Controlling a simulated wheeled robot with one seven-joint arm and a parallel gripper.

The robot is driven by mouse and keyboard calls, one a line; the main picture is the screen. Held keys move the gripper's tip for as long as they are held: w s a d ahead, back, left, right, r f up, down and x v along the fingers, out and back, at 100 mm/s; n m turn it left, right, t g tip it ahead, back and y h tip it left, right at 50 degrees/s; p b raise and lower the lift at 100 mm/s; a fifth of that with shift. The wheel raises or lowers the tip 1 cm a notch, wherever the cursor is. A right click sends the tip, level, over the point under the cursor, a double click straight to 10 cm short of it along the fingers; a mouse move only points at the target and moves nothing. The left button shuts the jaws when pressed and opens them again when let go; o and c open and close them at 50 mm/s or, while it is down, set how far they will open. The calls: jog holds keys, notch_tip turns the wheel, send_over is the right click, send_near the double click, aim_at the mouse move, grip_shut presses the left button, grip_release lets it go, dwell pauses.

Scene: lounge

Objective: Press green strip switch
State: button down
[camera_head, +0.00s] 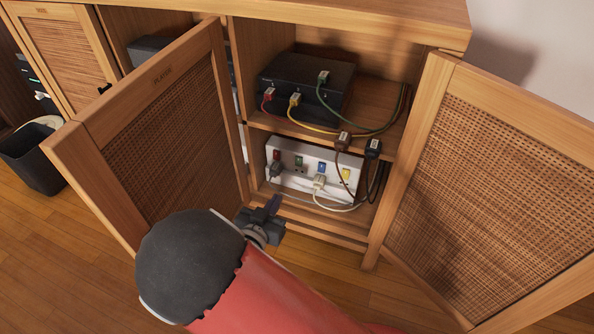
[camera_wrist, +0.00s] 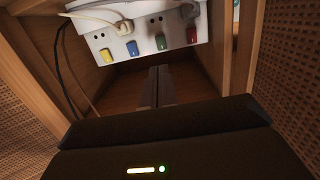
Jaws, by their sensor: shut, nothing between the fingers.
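The white power strip (camera_head: 268,152) stands on the lower shelf of the open cabinet. Its green switch (camera_head: 299,161) sits between the red switch (camera_head: 277,155) and the blue switch (camera_head: 322,168); the yellow switch (camera_head: 346,174) is at the right end. In the wrist view the order is reversed, with the green switch (camera_wrist: 161,42) between blue and red. My gripper (camera_head: 273,203) is shut and empty, low in front of the strip and apart from it. Its closed fingers (camera_wrist: 159,72) point toward the strip in the wrist view.
The left door (camera_head: 170,140) and right door (camera_head: 480,190) stand open on both sides of my arm. A black box (camera_head: 308,82) with coloured cables sits on the upper shelf. A white plug (camera_head: 319,183) is in the strip. Brown (camera_head: 343,141) and black (camera_head: 373,148) plugs hang at right.

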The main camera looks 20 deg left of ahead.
aim_at(298, 165)
jog(key=w, duration=0.4)
jog(key=w+f+b, duration=0.1)
jog(key=w, duration=0.4)
jog(key=w+d+f+b, duration=0.1)
jog(key=w, duration=0.3)
jog(key=shift+w, duration=0.4)
jog(key=shift+w+d+f, duration=0.1)
jog(key=shift+w, duration=0.05)
